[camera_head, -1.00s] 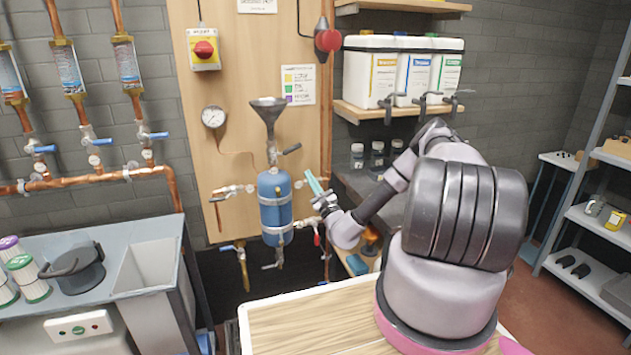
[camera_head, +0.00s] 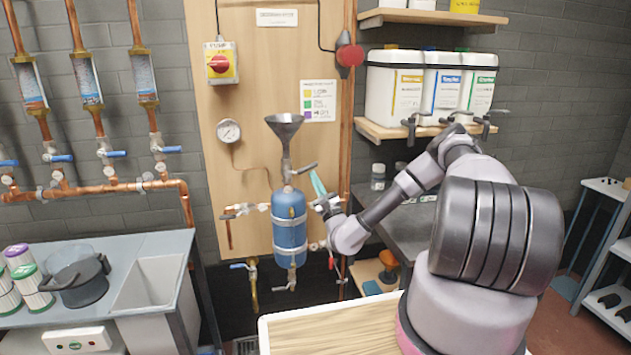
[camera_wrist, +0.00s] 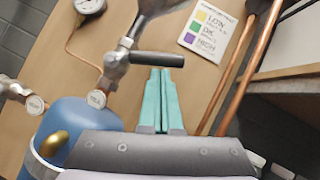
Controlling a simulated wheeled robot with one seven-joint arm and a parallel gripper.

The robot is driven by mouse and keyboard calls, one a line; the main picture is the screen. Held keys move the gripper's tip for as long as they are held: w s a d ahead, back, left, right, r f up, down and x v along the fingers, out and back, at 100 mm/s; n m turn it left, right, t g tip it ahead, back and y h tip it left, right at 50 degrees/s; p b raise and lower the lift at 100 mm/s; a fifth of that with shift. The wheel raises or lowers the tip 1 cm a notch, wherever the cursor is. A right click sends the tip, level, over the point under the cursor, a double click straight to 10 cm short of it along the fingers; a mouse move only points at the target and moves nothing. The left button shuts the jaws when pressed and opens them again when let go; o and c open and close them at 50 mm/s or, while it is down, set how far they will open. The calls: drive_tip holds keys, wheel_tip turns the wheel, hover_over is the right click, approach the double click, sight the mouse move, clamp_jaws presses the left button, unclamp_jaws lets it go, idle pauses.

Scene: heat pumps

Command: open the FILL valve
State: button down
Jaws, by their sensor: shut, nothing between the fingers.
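The FILL valve (camera_head: 288,177) sits under the metal funnel (camera_head: 285,128) and above the blue tank (camera_head: 289,222). Its dark lever (camera_head: 307,166) points right, across the pipe. In the wrist view the lever (camera_wrist: 158,59) lies just beyond my fingertips, and a round tag (camera_wrist: 97,99), apparently reading FILL, hangs beside the valve body (camera_wrist: 116,66). My gripper (camera_head: 316,175) has teal fingers, pressed together and empty. In the wrist view the fingertips (camera_wrist: 160,72) are just below the lever's outer half. I cannot tell whether they touch it.
A pressure gauge (camera_head: 228,130) and a red-knobbed switch box (camera_head: 220,63) are on the wooden board. A copper pipe (camera_wrist: 240,75) runs right of my fingers. Another tagged valve (camera_wrist: 33,104) is left of the tank. A shelf with white canisters (camera_head: 395,90) is at upper right.

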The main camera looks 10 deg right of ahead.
sight(311, 166)
drive_tip(key=shift+r+n+g+y, duration=0.5)
drive_tip(key=shift+n+y, duration=0.3)
drive_tip(key=shift+n, duration=0.4)
drive_tip(key=r+n+y, duration=0.1)
drive_tip(key=r+n+g+y, duration=0.1)
drive_tip(key=n, duration=0.1)
drive_tip(key=shift+a+n, duration=0.2)
drive_tip(key=shift+n, duration=0.1)
drive_tip(key=r+n+g, duration=0.1)
drive_tip(key=a+n+g+y, duration=0.1)
drive_tip(key=n, duration=0.1)
drive_tip(key=shift+r+n, duration=0.3)
drive_tip(key=shift+r, duration=0.05)
drive_tip(key=shift+a+r+n+g, duration=0.55)
drive_tip(key=shift+n+g, duration=0.2)
drive_tip(key=shift+n, duration=0.45)
drive_tip(key=shift+a+r+n+g, duration=0.55)
drive_tip(key=shift+n+g, duration=0.25)
drive_tip(key=shift+n, duration=0.4)
drive_tip(key=shift+a+r+n+g, duration=0.45)
drive_tip(key=shift+a+n+g, duration=0.25)
drive_tip(key=shift+n, duration=0.5)
